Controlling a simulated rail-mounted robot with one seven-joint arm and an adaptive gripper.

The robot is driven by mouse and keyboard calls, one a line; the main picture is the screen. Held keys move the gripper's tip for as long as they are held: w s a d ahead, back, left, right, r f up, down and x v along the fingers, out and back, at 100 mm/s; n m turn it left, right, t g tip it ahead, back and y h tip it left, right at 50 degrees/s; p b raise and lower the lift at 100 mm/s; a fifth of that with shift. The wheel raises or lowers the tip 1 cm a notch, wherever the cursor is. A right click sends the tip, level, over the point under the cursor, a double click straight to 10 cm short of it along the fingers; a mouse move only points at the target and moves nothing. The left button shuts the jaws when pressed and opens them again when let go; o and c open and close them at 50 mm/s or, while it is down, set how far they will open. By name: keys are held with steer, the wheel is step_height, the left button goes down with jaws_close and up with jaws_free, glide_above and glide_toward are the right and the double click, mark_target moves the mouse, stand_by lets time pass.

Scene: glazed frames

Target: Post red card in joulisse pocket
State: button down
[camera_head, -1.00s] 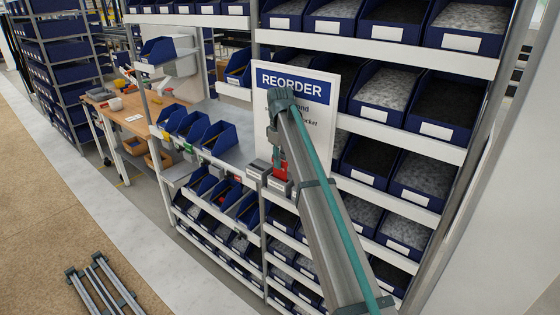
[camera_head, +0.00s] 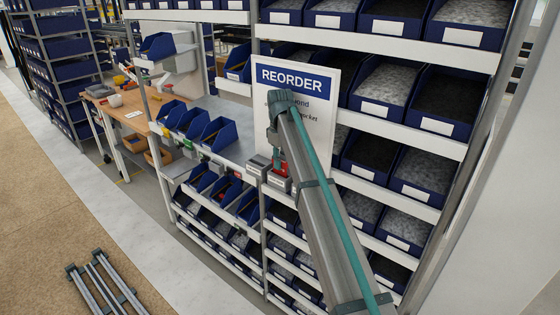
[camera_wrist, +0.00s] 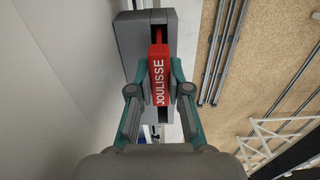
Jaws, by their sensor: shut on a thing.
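My gripper (camera_wrist: 158,92) is shut on the red card (camera_wrist: 159,75), which has JOULISSE in white letters along its edge. One finger is on each side of the card. A grey pocket box (camera_wrist: 133,45) lies directly behind the card in the wrist view. A strip of red shows in its slot, in line with the card. I cannot tell how deep the card is in the slot. In the head view my gripper (camera_head: 279,158) and the card's red (camera_head: 285,169) are at the grey pockets (camera_head: 258,165) on the rack front, partly hidden by my arm.
A white REORDER sign (camera_head: 291,80) stands behind my arm, its lower text partly covered. Rows of blue bins (camera_head: 390,90) fill the rack around it. A workbench (camera_head: 128,107) stands at left. The pale floor strip (camera_head: 130,180) in front is clear.

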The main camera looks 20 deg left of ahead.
steer(key=c, duration=1)
jaws_free()
steer(key=shift+c, duration=0.2)
